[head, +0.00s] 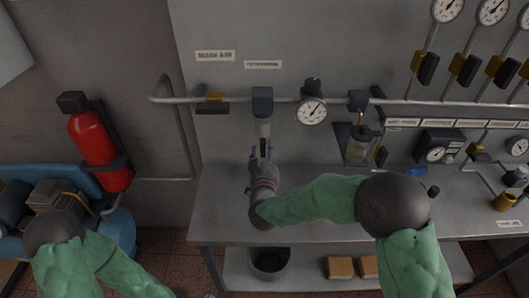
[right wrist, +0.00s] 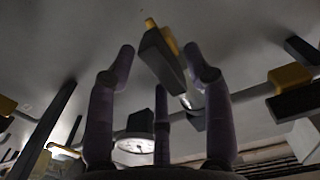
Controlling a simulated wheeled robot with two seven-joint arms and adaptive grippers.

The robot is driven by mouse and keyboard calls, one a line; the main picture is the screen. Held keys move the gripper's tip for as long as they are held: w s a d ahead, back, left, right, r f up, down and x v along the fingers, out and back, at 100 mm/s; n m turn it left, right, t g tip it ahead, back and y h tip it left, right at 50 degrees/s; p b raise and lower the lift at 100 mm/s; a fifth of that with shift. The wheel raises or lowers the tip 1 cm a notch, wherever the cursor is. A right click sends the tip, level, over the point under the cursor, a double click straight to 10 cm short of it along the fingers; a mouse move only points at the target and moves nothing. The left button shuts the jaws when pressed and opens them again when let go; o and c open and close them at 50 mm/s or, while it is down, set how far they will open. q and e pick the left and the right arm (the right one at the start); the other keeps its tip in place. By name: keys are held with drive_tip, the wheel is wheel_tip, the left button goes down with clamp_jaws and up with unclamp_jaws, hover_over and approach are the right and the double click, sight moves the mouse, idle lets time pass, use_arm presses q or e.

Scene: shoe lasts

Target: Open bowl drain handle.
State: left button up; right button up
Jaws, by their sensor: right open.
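The bowl drain handle is a dark grey bar (right wrist: 160,58) with a small yellow part, under a pale filter bowl (head: 264,128). The bowl hangs from a dark housing (head: 262,100) on the wall pipe. My right gripper (head: 263,154) is open just below the bowl, its purple fingers pointing up. In the right wrist view, the handle shows between the tips of the two outer fingers of the gripper (right wrist: 163,65), with no clear contact. The third finger stands lower, between them. In the head view the handle is small and partly hidden by the fingers. My left gripper is out of view.
A pressure gauge (head: 312,111) sits right of the housing, and a yellow valve with a dark handle (head: 211,106) left. A glass-bowl unit (head: 360,146) hangs farther right. The grey bench (head: 225,215) lies below; a dark bucket (head: 269,262) stands under it. A red extinguisher (head: 92,150) is left.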

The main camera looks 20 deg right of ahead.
drive_tip(key=v, duration=1.2)
idle(0.3)
